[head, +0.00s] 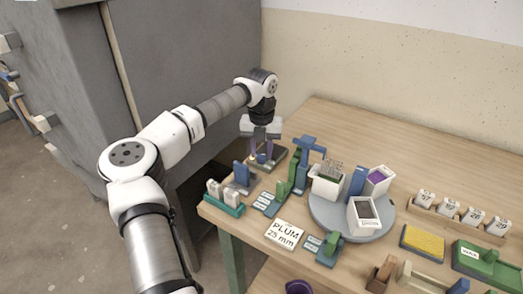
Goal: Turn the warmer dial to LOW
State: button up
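The warmer appears to be the low dark plate (279,157) at the table's back left edge. A small blue knob (261,158), probably its dial, stands on it. My gripper (262,152) points down right over this knob, with its two fingers spread apart on either side. The view is too small to tell whether the fingers touch the knob. The LOW mark and the dial's setting cannot be read.
Blue block (241,173) and teal rack (223,203) stand just in front; green and blue stands (301,166) stand close on the right. Round grey turntable (335,222) holds white buckets. A grey cabinet (190,55) rises behind my arm. A card (286,234) reads PLUM 25 mm.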

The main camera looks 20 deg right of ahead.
jog(key=shift+o, duration=1.4)
notch_tip(320, 180, up, 14)
jog(key=b, duration=0.1)
jog(key=shift+f, duration=0.15)
